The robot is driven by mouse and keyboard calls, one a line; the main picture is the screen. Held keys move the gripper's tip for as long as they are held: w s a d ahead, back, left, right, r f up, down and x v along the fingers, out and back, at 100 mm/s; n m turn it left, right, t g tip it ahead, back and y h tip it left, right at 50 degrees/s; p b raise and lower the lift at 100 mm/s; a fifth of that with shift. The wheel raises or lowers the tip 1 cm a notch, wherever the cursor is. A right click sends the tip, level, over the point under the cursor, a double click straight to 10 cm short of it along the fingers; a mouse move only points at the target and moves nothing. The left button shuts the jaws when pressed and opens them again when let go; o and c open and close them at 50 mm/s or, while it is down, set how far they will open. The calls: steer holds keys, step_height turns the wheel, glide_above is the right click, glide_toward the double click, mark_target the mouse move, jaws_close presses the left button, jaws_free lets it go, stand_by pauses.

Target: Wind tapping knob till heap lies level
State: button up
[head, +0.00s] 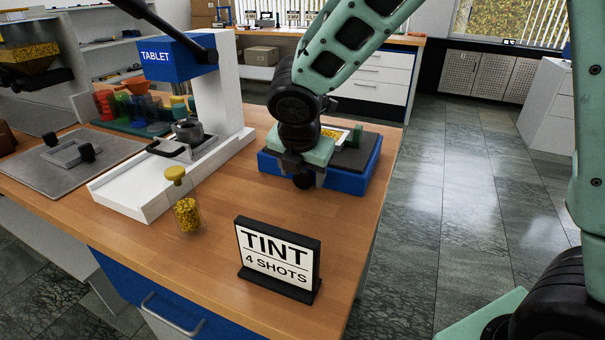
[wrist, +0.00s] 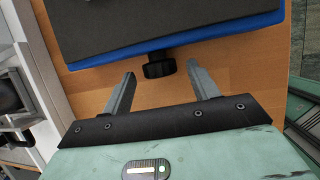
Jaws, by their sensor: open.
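The tapping knob (wrist: 158,66) is a black ribbed knob on the near side of the blue-edged base (wrist: 180,50) with a dark grey top. My gripper (wrist: 161,75) is open and empty in the wrist view, one grey finger on each side of the knob, with gaps on both sides. How near the fingers are in depth I cannot tell. In the head view the blue base (head: 348,182) stands at the bench's right side, partly covered by my arm and gripper. A dark round knob (head: 303,181) shows at its front.
A black-framed TINT 4 SHOTS sign (head: 277,262) and a jar of yellow grains (head: 187,214) stand in front. The white TABLET press (head: 215,100) stands to the left. A grey mat (head: 110,175) lies further left. Bare wood lies between sign and base.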

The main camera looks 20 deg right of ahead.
steer(key=p+v, duration=0.3)
steer(key=v, duration=1.2)
steer(key=shift+r, duration=0.25)
steer(key=shift+s, duration=0.15)
